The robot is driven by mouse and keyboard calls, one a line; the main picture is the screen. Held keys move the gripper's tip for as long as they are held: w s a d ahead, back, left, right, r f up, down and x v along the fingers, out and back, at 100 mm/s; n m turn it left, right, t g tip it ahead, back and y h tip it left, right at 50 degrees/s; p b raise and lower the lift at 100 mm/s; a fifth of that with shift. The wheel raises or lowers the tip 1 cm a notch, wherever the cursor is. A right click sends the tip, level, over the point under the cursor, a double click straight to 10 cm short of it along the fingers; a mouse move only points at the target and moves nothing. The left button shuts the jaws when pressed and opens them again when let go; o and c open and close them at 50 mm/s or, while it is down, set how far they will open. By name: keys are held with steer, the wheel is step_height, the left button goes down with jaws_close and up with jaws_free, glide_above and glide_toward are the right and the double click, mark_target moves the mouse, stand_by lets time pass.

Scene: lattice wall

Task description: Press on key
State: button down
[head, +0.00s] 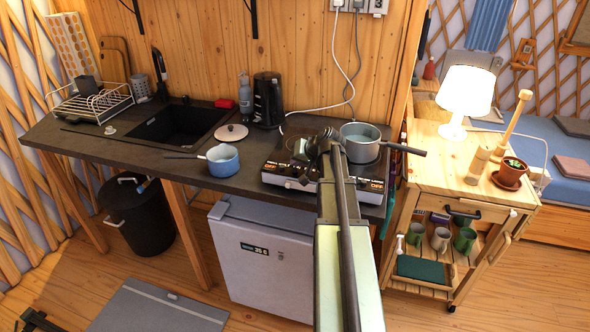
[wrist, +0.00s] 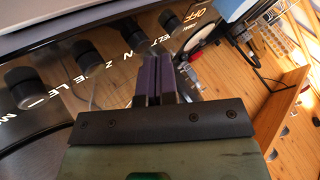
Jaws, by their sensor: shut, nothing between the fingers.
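The two-burner hob (head: 290,183) stands on the dark counter, with "OFF" printed on its front panel. I cannot tell which of these is the key. My gripper (wrist: 155,62) is shut and empty, its dark fingertips over or close to the panel; whether they touch it is unclear.
A steel pot (head: 360,146) sits on the right burner, its handle jutting right. A blue saucepan (head: 223,164) and a lid (head: 231,132) lie left of the hob. A kettle (head: 267,104) stands behind. A wooden cart (head: 458,160) is at the right.

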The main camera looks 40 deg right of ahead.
mark_target(297, 168)
steer(key=shift+f+b, duration=0.35)
steer(key=shift+f, duration=0.05)
steer(key=shift+r, duration=0.2)
stand_by(0.3)
steer(key=shift+r+p, duration=0.7)
steer(key=shift+p, duration=0.2)
step_height(297, 168, up, 5)
steer(key=p, duration=0.5)
steer(key=shift+r, duration=0.1)
stand_by(0.4)
